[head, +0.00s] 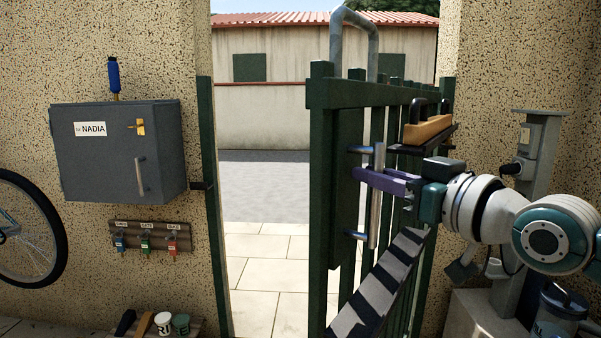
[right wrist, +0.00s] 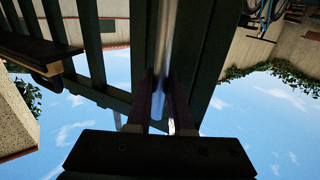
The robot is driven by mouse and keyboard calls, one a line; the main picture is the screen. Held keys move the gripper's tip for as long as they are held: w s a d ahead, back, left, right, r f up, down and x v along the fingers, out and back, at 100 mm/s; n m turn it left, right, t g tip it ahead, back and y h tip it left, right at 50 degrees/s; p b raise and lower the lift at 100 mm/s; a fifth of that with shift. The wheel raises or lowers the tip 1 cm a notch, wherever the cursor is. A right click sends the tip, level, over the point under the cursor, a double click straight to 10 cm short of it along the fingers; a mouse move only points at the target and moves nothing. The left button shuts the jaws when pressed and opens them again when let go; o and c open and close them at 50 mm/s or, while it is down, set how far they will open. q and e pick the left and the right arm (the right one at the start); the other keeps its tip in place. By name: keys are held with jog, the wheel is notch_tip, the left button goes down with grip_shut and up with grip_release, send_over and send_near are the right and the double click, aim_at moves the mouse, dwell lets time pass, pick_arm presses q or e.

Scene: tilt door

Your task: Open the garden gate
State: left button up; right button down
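The dark green slatted garden gate (head: 337,95) stands partly open, swung away from the left post (head: 208,200), leaving a clear gap between them. A vertical metal bar handle (head: 377,215) is mounted on its near edge. My right gripper (head: 368,180) reaches in from the right, its purple fingers at the upper part of the bar. In the right wrist view, the bar handle (right wrist: 166,40) runs between the two fingertips (right wrist: 164,80), which are closed on it. My left gripper is not in view.
A grey mailbox (head: 110,155) and key rack (head: 150,240) hang on the left wall, with a bicycle wheel (head: 25,235) beside them. Paving (head: 265,265) shows through the gap.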

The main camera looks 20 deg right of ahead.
jog(key=c, duration=0.8)
grip_release()
jog(key=shift+s, duration=0.2)
jog(key=v, duration=0.9)
jog(key=shift+s+p, duration=0.3)
jog(key=shift+p, duration=0.05)
